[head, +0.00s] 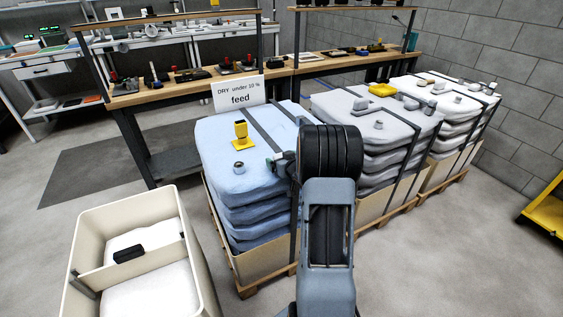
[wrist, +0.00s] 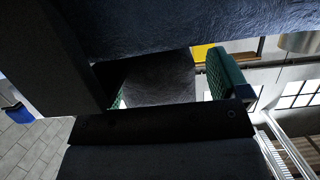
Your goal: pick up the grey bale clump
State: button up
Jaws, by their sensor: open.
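My gripper (head: 277,164) is low over the right part of the blue bale stack (head: 228,143), mostly hidden behind my arm in the head view. In the wrist view, the green-padded jaws of my gripper (wrist: 168,84) are open. A dark grey blocky thing (wrist: 155,76) shows between the pads, close under the bale surface (wrist: 190,22); it may be the grey bale clump, but shadow makes this unsure. I cannot tell whether the pads touch it. A small grey ring-like piece (head: 239,168) lies on the blue bale, left of my gripper.
Dark straps cross the bales. Grey bale stacks (head: 375,128) with loose pieces stand right. A cream bin (head: 137,214) is front left; floor beside it is open.

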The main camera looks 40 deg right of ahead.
jog(key=c, duration=1)
